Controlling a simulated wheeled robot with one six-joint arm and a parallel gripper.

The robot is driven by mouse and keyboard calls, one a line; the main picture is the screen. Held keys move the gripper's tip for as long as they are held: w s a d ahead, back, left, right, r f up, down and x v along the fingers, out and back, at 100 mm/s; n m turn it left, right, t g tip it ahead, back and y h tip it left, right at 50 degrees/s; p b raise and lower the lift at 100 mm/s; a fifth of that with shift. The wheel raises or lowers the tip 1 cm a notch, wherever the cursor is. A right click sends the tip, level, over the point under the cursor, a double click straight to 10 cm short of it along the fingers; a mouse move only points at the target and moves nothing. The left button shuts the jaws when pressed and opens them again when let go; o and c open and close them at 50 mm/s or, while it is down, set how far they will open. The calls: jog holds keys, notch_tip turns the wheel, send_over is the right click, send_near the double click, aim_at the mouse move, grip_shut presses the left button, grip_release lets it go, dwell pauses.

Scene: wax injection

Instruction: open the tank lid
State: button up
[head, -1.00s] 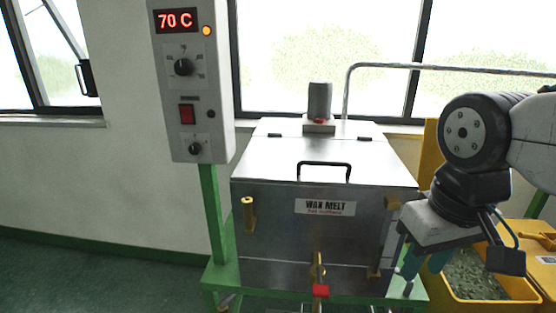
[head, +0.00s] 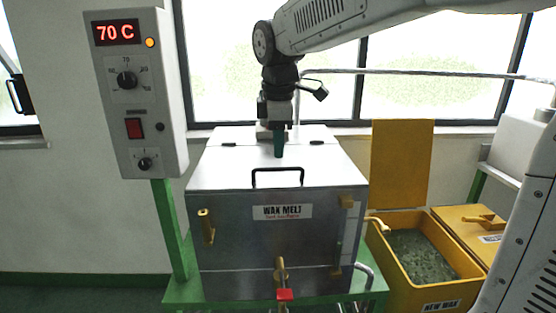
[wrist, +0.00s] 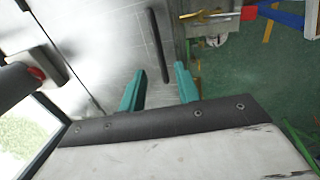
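The wax melt tank (head: 272,238) is a steel box with a flat lid (head: 220,170), which lies shut. A black bar handle (head: 277,171) stands near the lid's front edge. My gripper (head: 279,148) hangs above the lid, behind the handle in the head view. In the wrist view its two teal fingers (wrist: 160,88) are apart with nothing between them, so it is open. The handle (wrist: 158,46) shows there as a dark bar beyond the fingertips, apart from them. The motor at the back of the lid is mostly hidden behind my gripper in the head view.
A control box (head: 139,92) reading 70 C stands on a green post at left. A yellow bin (head: 400,285) of green wax pellets stands at right, its yellow lid (head: 402,165) raised. A brass tap with a red handle (head: 285,294) juts from the tank's front.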

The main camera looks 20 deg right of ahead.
aim_at(278, 169)
jog(key=f, duration=0.2)
jog(key=w+f, duration=0.1)
jog(key=f, duration=0.2)
jog(key=shift+d+f, duration=0.1)
jog(key=shift+d, duration=0.05)
